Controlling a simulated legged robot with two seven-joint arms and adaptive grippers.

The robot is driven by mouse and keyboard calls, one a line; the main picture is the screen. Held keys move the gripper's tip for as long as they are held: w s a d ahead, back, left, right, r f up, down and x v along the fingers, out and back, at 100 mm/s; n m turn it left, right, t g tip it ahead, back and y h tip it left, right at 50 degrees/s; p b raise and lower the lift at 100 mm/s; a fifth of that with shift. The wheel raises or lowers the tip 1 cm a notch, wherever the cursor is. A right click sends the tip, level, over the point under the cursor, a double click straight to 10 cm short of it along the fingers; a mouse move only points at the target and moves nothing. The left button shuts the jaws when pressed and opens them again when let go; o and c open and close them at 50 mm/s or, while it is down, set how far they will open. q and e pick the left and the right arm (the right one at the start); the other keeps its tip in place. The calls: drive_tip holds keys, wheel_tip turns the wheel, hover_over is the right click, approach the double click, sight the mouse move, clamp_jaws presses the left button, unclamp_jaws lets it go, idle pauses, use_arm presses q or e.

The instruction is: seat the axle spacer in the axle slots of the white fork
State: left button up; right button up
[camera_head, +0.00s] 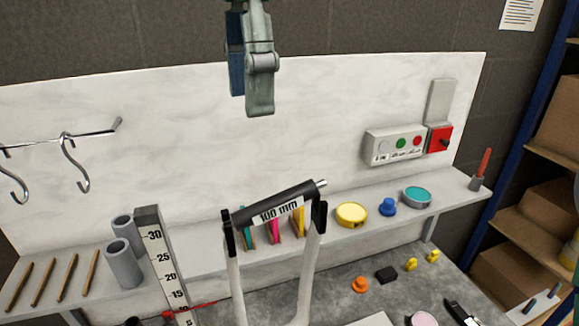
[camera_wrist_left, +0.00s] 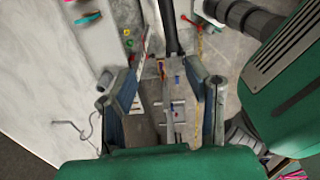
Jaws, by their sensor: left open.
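The axle spacer (camera_head: 262,206) is a dark cylinder with a white "100 mm" label and a silver pin at its right end. It lies tilted across the tops of the white fork (camera_head: 307,275), its right end higher. The fork legs end in black tips. I cannot tell whether the spacer's ends are in the slots. My left gripper (camera_head: 250,103) hangs above and behind the spacer, apart from it, pointing down. In the left wrist view its fingers (camera_wrist_left: 160,88) are spread with nothing held. My right gripper is not in view.
A shelf holds two grey tubes (camera_head: 123,262), a yellow round tin (camera_head: 351,214), a blue knob (camera_head: 387,206) and a teal tin (camera_head: 416,196). An upright ruler (camera_head: 158,262) stands left of the fork. Small parts lie on the grey bench. A white backboard (camera_head: 200,160) rises behind.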

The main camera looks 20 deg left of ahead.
use_arm(q)
hover_over(261, 203)
drive_tip(key=f, duration=0.5)
drive_tip(key=shift+s+a, duration=0.3)
drive_tip(key=shift+w+d+f, duration=0.1)
drive_tip(key=shift+w+f, duration=0.1)
drive_tip(key=shift+f, duration=0.4)
drive_tip(key=shift+w+d+f, duration=0.1)
drive_tip(key=shift+w+f, duration=0.05)
drive_tip(key=shift+f, duration=0.45)
drive_tip(key=shift+w+f, duration=0.3)
drive_tip(key=shift+f, duration=0.3)
drive_tip(key=f, duration=0.2)
drive_tip(key=s+f, duration=0.1)
drive_tip(key=f, duration=0.1)
drive_tip(key=shift+f, duration=0.1)
drive_tip(key=shift+w+f, duration=0.25)
drive_tip(key=shift+s+d, duration=0.1)
clamp_jaws()
